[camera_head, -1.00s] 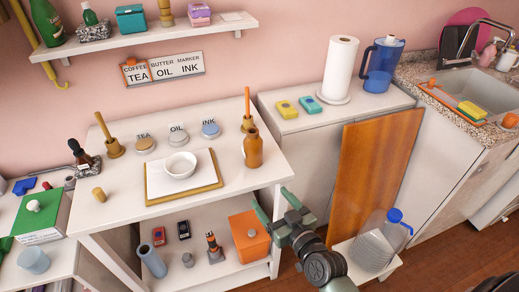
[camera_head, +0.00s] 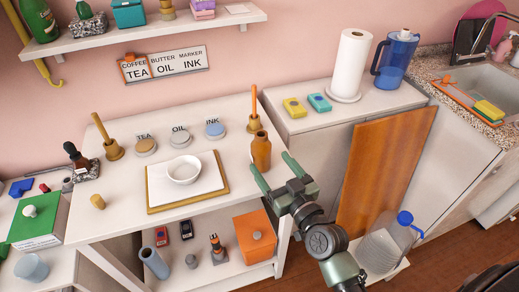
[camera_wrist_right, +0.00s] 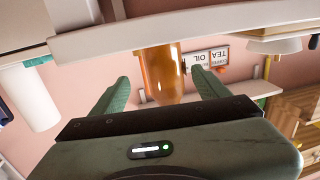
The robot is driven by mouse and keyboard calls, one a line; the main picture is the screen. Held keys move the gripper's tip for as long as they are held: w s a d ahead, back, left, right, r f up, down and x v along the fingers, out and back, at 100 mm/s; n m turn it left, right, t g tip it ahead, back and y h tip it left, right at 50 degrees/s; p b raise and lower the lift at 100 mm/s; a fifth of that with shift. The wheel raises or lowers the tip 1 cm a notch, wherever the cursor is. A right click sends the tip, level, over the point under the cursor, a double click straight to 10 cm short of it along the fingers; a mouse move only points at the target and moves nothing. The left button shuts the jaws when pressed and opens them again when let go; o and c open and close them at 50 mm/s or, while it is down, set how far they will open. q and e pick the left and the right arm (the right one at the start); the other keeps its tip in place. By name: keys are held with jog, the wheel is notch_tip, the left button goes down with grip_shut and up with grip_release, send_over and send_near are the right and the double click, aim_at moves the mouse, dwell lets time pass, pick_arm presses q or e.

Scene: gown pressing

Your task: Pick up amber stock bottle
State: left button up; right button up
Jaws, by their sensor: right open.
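The amber stock bottle (camera_head: 261,151) stands upright at the right end of the white table, beside a brown holder with an upright stick. My right gripper (camera_head: 272,174) is open, with its green fingers pointing at the bottle from the front right. In the right wrist view the bottle (camera_wrist_right: 160,72) shows upside down between the two spread fingers (camera_wrist_right: 160,97), ahead of them, and the jaws have not closed on it. My left gripper is not in view.
A white bowl (camera_head: 184,169) sits on a board left of the bottle. Jars labelled TEA, OIL and INK stand behind it. An orange box (camera_head: 255,238) is on the shelf below. A wooden panel (camera_head: 383,172) leans to the right.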

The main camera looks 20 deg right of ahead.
aim_at(266, 160)
jog(key=shift+w+a+r, duration=0.15)
jog(key=shift+w, duration=0.3)
jog(key=w, duration=0.1)
jog(key=w+a+p, duration=0.1)
jog(key=w, duration=0.1)
jog(key=shift+w+a, duration=0.1)
jog(key=shift+w, duration=0.7)
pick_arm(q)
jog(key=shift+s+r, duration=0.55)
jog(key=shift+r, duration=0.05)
pick_arm(e)
grip_shut()
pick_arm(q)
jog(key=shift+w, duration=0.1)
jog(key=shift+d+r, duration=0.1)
